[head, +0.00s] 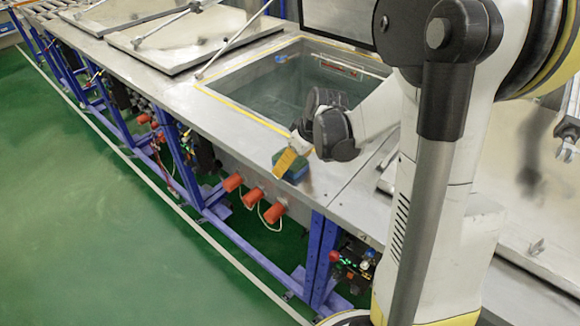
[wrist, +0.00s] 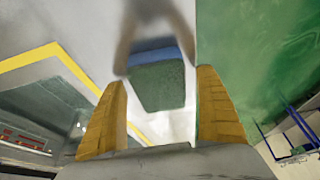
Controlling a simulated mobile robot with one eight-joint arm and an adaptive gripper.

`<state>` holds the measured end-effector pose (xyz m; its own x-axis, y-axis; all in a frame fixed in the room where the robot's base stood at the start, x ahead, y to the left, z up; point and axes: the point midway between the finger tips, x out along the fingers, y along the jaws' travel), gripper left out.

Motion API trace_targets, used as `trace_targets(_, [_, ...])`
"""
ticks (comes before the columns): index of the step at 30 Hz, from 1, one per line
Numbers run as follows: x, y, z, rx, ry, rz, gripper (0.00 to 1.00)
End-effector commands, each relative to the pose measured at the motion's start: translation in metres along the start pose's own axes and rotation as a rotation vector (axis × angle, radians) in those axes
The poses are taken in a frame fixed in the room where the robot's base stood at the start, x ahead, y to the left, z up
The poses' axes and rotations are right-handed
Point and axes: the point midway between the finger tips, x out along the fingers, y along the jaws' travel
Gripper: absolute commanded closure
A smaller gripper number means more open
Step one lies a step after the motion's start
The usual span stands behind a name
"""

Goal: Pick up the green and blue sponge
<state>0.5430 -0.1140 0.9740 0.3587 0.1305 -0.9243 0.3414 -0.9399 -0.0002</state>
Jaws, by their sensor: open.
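The green and blue sponge (head: 296,172) lies on the metal counter beside the open basin, near the counter's front edge. In the wrist view the sponge (wrist: 158,85) shows its green face, with a blue strip along its far side. My gripper (wrist: 162,80) is open, with one yellow finger to the left of the sponge and one to the right. In the head view my gripper (head: 284,160) is close to the sponge and partly covers it. I cannot tell whether the fingers touch it.
The open basin (head: 240,85) with a yellow-edged rim lies behind the sponge. Closed lids (head: 150,40) with rods lie farther left. Orange-red knobs (head: 254,197) stick out from the counter's front. Green floor (head: 90,220) lies clear in front.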

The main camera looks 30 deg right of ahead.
Motion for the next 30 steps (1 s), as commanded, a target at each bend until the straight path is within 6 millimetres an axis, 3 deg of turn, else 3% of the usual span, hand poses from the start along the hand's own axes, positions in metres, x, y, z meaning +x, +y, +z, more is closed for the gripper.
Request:
trace_targets(7, [0.003, 0.0, 0.0, 0.001, 0.0, 0.0, 0.19])
trace_targets(10, [0.003, 0.0, 0.0, 0.001, 0.0, 0.0, 0.49])
trace_targets(11, [0.003, 0.0, 0.0, 0.0, 0.0, 0.0, 0.53])
trace_targets(23, [0.0, 0.0, -0.001, 0.0, 0.0, 0.0, 0.54])
trace_targets(30, [-0.026, 0.0, -0.012, 0.0, 0.0, 0.0, 0.54])
